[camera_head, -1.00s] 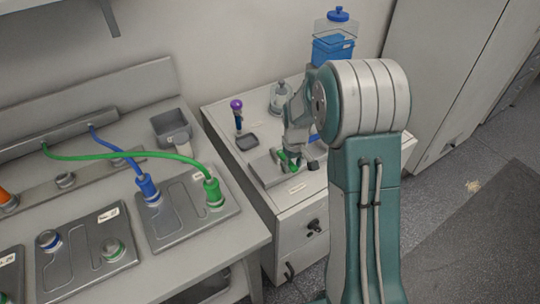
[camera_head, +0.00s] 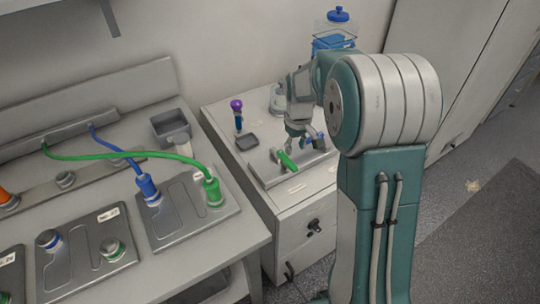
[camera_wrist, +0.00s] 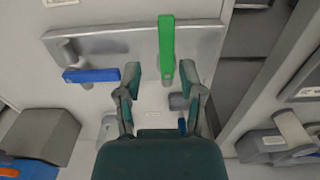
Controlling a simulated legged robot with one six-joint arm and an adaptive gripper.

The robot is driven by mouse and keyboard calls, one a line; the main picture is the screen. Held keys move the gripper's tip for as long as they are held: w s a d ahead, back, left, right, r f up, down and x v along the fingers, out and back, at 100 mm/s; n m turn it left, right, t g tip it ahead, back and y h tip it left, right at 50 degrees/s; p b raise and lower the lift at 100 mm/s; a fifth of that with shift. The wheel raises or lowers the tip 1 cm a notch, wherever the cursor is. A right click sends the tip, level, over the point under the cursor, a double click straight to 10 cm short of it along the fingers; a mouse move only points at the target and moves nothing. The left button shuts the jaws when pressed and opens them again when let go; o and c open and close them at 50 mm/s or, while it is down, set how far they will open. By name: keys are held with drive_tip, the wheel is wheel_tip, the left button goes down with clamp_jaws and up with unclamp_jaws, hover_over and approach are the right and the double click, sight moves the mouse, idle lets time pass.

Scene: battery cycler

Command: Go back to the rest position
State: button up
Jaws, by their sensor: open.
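My gripper (camera_head: 297,138) is open and empty above the right cabinet, close over a metal tray (camera_head: 266,180). In the wrist view the green handle (camera_wrist: 166,45) lies ahead of and partly between my open fingertips (camera_wrist: 160,78), with nothing gripped. A blue handle (camera_head: 317,142) is on the tray's right side. It also shows in the wrist view (camera_wrist: 88,76), left of my fingers.
A purple-topped tool (camera_head: 237,112), a small dark dish (camera_head: 247,142) and a glass bottle (camera_head: 277,98) stand on the cabinet. A blue container (camera_head: 335,42) is behind my arm. The left bench holds metal plates (camera_head: 186,240) with green (camera_head: 150,155) and blue (camera_head: 113,147) cables.

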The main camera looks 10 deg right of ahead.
drive_tip(key=s+a+r+t, duration=0.2)
drive_tip(key=s+r, duration=0.4)
drive_tip(key=r, duration=0.2)
drive_tip(key=s+a+r+m+t, duration=0.1)
drive_tip(key=s+a+r, duration=0.1)
drive_tip(key=s, duration=0.8)
drive_tip(key=s+a+r+m+t, duration=0.1)
drive_tip(key=s+r, duration=0.4)
drive_tip(key=s, duration=0.5)
drive_tip(key=shift+s+a+r+m+t, duration=0.15)
drive_tip(key=shift+a+r+m+t, duration=0.2)
drive_tip(key=shift+m+t, duration=0.45)
drive_tip(key=shift+f, duration=0.1)
